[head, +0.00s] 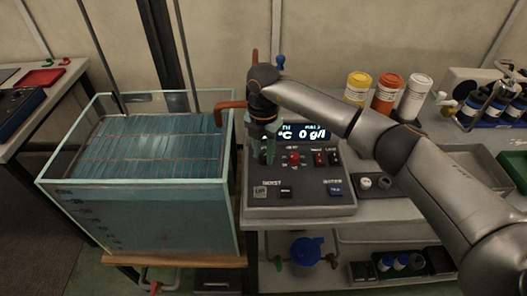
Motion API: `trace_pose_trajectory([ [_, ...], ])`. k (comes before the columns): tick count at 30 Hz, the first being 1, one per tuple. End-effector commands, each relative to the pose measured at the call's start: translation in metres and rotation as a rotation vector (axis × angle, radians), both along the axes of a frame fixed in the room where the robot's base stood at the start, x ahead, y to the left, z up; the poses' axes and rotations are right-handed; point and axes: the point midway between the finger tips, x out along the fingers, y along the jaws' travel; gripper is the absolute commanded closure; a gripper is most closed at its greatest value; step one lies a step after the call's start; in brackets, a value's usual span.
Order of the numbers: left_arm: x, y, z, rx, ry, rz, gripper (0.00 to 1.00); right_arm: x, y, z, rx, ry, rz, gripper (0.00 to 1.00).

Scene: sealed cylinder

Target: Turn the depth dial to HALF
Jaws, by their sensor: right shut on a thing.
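The control panel (320,187) is a grey box with a lit display (305,132) reading "°C" and "0 g/l", red switches and small buttons. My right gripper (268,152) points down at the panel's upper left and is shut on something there. The gripped thing is hidden by the fingers; it may be the depth dial, but I cannot make out its pointer or markings. My left gripper is out of view.
A glass tank (140,205) of blue water stands left of the panel, with a red pipe (230,105) at its rim. Yellow, orange and white bottles (386,93) stand behind my right arm. Two small knobs (375,183) sit right of the panel.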

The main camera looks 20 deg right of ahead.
Motion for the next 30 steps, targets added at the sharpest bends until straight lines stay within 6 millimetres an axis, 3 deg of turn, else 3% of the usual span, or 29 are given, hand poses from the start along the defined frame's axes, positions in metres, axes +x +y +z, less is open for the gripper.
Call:
trace_pose_trajectory([
  [11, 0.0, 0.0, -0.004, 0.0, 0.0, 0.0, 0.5, 0.001, -0.001, 0.0, -0.001, -0.002, 0.117, 1.0],
  [30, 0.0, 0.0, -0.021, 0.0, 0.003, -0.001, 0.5, 0.001, 0.0, 0.0, -0.001, -0.003, 0.696, 1.0],
])
